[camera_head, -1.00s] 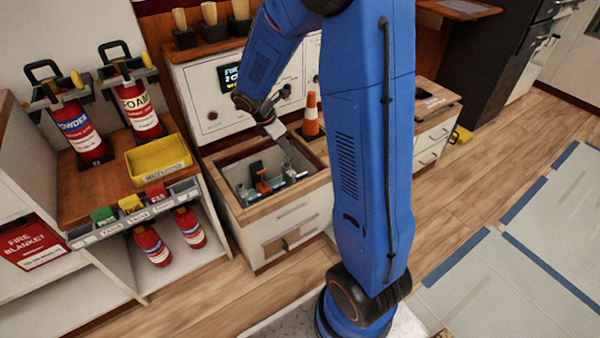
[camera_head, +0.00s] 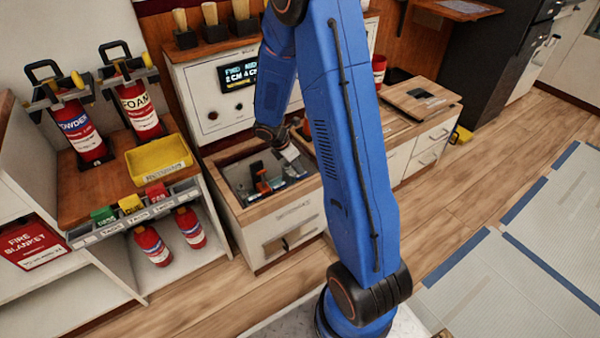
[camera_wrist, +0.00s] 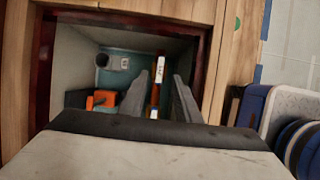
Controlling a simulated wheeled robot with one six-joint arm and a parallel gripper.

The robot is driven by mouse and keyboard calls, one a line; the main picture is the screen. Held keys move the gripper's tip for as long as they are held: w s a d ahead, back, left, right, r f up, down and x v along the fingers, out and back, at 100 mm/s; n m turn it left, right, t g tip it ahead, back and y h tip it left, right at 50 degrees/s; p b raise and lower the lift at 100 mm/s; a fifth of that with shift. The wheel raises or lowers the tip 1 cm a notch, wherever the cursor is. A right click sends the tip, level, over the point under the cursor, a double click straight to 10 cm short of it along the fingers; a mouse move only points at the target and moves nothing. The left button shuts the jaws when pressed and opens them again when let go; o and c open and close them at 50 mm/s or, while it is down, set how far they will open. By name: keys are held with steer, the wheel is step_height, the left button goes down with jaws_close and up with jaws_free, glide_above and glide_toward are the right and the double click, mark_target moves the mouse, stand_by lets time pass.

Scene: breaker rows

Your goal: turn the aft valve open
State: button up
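A recessed well (camera_head: 232,172) in the wooden counter holds valve parts; the wrist view looks down into it. There, an orange-red bar (camera_wrist: 155,93) with a white tag (camera_wrist: 160,69) stands between my gripper's fingers. The tag is too small to read surely. A second, orange handle (camera_wrist: 101,100) lies to the left; an orange handle also shows in the head view (camera_head: 262,180). I cannot tell which is the aft valve. My gripper (camera_wrist: 160,92) is open, its two grey fingers apart on either side of the tagged bar. The fingers' contact with it is not visible.
A control panel with a lit display (camera_head: 238,74) stands behind. A yellow bin (camera_head: 158,158) and extinguishers (camera_head: 140,110) are at left. A red container (camera_head: 379,68) stands at right.

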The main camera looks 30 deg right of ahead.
mark_target(302, 176)
steer(key=shift+x, duration=2.6)
jaws_close()
